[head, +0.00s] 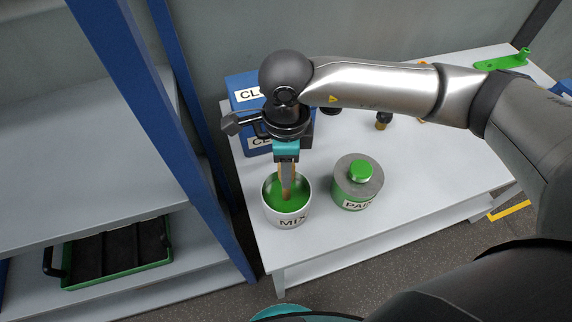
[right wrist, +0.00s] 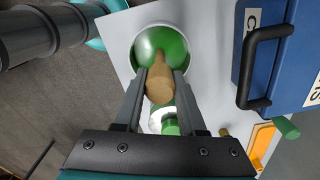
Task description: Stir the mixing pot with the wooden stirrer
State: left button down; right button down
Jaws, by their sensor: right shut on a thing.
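The mixing pot (head: 287,222) is a white pot labelled MIX with green paint inside. It stands near the left front corner of the white table (head: 400,205). The wooden stirrer (head: 287,187) stands in the pot with its lower end in the green paint. My right gripper (head: 287,162) is above the pot and shut on the stirrer's upper part. In the right wrist view the stirrer (right wrist: 159,82) is between the two fingers and points down into the pot (right wrist: 138,48). My left gripper is not in view.
A paint tin (head: 357,195) with a green knob stands just right of the pot. A blue case (head: 243,92) is behind the gripper; its black handle (right wrist: 252,65) shows in the wrist view. A green tool (head: 502,62) lies at the far right. A blue shelf post (head: 165,130) is left.

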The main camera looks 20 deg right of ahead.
jog(key=shift+r+p, duration=2.2)
jog(key=shift+r, duration=1.85)
notch_tip(320, 180, up, 4)
jog(key=shift+r+p, duration=0.25)
jog(key=shift+p, duration=1)
